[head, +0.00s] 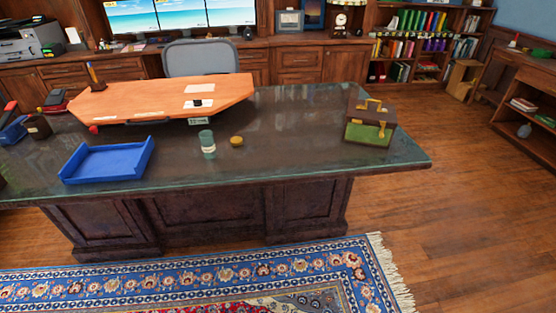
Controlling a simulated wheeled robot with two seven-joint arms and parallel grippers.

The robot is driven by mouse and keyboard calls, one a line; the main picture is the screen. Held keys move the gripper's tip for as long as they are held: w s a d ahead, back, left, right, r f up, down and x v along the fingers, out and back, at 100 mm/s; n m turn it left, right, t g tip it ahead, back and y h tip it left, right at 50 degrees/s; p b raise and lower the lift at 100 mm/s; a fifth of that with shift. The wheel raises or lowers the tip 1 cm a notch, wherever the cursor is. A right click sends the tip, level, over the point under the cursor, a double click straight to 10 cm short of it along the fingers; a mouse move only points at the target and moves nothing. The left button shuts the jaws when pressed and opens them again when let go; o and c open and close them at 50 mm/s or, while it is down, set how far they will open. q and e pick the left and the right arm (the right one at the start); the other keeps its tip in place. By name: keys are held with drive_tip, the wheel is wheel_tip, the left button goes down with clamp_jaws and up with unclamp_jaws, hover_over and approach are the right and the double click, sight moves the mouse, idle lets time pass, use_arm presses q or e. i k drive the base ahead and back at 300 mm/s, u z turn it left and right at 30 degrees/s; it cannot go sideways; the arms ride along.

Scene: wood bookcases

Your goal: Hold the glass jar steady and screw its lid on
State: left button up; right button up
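The glass jar (207,144) stands upright on the dark desk top, near its front edge. It looks greenish and see-through with a pale band low on its side. A small round yellow lid (237,141) lies on the desk just right of the jar, apart from it. The top of the jar shows no yellow lid on it. Neither of my grippers is in the head view.
The dark desk (300,130) also holds a blue tray (108,163) left of the jar, an orange-brown board (160,98) behind it and a brass-fitted box (369,122) at the right. A patterned rug (200,285) lies before the desk. A grey chair (200,58) stands behind.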

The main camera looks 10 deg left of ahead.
sight(207, 146)
drive_tip(key=z, duration=0.2)
drive_tip(key=k, duration=0.5)
drive_tip(key=z, duration=0.85)
drive_tip(key=i, duration=1.7)
drive_tip(key=u, duration=0.85)
drive_tip(key=i, duration=0.75)
drive_tip(key=u, duration=0.75)
